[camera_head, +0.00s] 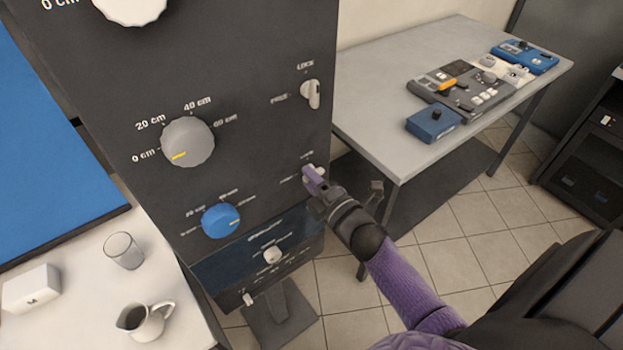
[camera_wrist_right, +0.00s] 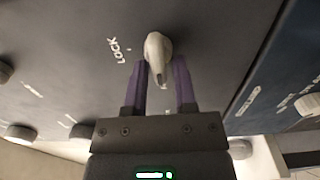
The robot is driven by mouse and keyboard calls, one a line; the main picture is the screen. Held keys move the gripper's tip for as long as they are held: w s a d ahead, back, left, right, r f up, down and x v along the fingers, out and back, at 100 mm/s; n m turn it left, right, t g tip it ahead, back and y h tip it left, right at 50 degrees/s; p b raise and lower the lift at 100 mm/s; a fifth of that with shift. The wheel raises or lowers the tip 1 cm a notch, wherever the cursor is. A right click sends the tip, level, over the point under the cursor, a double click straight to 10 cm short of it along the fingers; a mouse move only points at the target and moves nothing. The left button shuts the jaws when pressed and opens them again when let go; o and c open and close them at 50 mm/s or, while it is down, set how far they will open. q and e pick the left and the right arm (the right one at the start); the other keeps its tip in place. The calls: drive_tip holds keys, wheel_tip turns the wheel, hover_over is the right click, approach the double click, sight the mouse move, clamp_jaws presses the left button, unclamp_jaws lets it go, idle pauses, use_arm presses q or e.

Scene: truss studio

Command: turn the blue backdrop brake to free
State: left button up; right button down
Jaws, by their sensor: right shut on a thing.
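The blue backdrop brake is a small pale lever (camera_wrist_right: 158,48) on the dark panel, right of the blue knob (camera_head: 221,221). In the head view my right gripper (camera_head: 313,178) reaches it from the lower right and covers most of it. In the right wrist view my right gripper (camera_wrist_right: 163,82) has its two purple fingers closed on either side of the lever. A LOCK label (camera_wrist_right: 117,50) shows beside it. The FREE end of its scale is not readable, and I cannot tell which mark the lever points to. My left gripper is out of view.
Another brake lever (camera_head: 312,94) with LOCK and FREE marks sits above, near a grey knob (camera_head: 187,142). A glass (camera_head: 123,251) and a pitcher (camera_head: 146,320) stand on the white table at lower left. A grey table (camera_head: 400,150) stands behind my right arm.

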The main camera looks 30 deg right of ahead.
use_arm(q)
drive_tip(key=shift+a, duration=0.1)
use_arm(e)
drive_tip(key=shift+f, duration=0.1)
drive_tip(key=c, duration=0.8)
unclamp_jaws()
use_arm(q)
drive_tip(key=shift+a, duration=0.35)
use_arm(e)
drive_tip(key=shift+o, duration=0.8)
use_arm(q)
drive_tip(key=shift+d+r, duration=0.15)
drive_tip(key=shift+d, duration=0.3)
use_arm(e)
drive_tip(key=s, duration=1)
drive_tip(key=shift+d, duration=0.4)
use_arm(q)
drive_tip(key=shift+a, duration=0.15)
